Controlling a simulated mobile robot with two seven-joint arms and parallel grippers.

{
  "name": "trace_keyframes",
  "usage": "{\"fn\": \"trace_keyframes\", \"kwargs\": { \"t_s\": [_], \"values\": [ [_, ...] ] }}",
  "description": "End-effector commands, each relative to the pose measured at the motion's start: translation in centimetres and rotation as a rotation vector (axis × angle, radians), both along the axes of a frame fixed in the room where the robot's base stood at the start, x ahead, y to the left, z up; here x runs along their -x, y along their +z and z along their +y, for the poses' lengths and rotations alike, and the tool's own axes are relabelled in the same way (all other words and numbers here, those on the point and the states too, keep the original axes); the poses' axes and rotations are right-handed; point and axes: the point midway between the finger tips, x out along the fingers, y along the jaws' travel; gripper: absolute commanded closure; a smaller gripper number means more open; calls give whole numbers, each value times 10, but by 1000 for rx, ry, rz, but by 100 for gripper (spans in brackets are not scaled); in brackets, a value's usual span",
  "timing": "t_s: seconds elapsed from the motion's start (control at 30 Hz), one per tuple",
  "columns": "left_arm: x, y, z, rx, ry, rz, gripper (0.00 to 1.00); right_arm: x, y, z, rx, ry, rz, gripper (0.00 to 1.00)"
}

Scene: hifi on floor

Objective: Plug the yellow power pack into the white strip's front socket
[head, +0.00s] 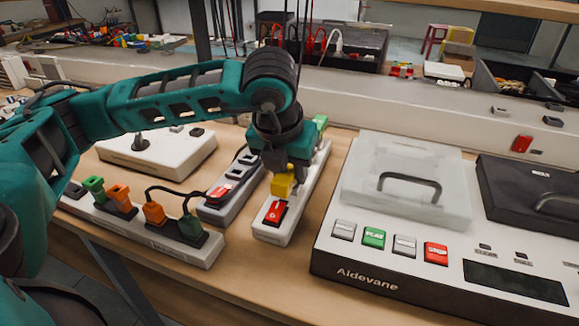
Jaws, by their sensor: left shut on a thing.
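The yellow power pack (282,187) is held in my left gripper (285,168), which points down and is shut on it. The pack is at the near part of the white strip (272,236), just behind the strip's red switch (276,212). I cannot tell whether the pack touches the strip or sits in the front socket; the pack and gripper hide that socket. A green plug (320,121) shows at the strip's far end. My right gripper is not in view.
A grey strip (233,195) with a red switch lies close on the left. A longer strip (150,238) with green and orange plugs and cables lies further left. A white box (160,163) stands behind it. The Aidevane machine (335,248) stands on the right.

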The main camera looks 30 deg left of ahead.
Motion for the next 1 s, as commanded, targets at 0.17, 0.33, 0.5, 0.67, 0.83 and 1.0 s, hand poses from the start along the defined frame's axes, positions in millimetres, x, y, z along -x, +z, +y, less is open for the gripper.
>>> {"fn": "trace_keyframes", "kwargs": {
  "t_s": [0.17, 0.33, 0.5, 0.67, 0.83, 1.0],
  "values": [
    [0, 0, 0, 0, 0, 0, 91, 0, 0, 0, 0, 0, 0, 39],
    [0, 0, 0, 0, 0, 1, 91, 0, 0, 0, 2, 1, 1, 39],
    [0, -1, 0, 0, 0, 1, 91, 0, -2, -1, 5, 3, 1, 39],
    [0, -1, 0, 0, 0, 1, 91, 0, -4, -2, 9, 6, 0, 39],
    [0, -2, 0, 0, -1, 1, 91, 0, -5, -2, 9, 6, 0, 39],
    [0, -2, 0, 0, -1, 2, 91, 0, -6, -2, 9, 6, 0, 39]
  ]
}}
